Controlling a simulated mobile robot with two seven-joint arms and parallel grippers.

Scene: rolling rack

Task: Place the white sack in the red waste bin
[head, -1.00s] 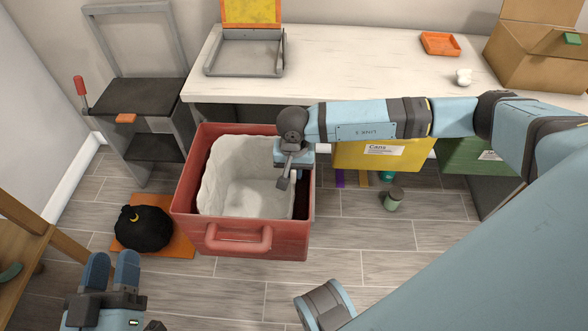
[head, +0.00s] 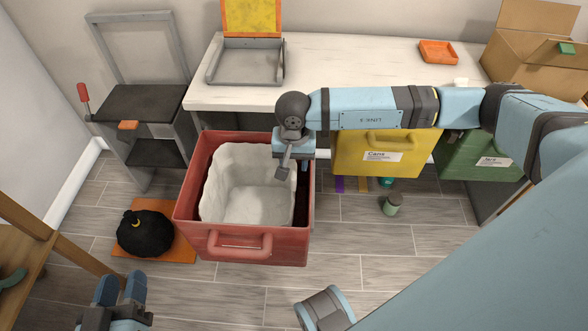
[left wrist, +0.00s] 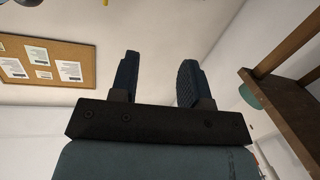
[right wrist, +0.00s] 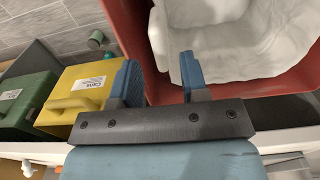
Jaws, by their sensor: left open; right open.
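The white sack (head: 247,200) sits inside the red waste bin (head: 205,245), spread open like a liner, with its rim near the bin's top. Both also show in the right wrist view, the sack (right wrist: 245,50) beside the bin's red wall (right wrist: 128,22). My right gripper (head: 286,168) is over the bin's right side, next to the sack's right edge. In the right wrist view its fingers (right wrist: 160,65) are apart; whether one touches the sack is unclear. My left gripper (head: 121,288) is open and empty at the lower left, away from the bin.
A black bag (head: 145,234) lies on an orange mat (head: 182,254) left of the bin. A yellow bin (head: 385,158) and green bin (head: 475,165) stand to the right, a green canister (head: 392,204) before them. The white table (head: 350,75) is behind.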

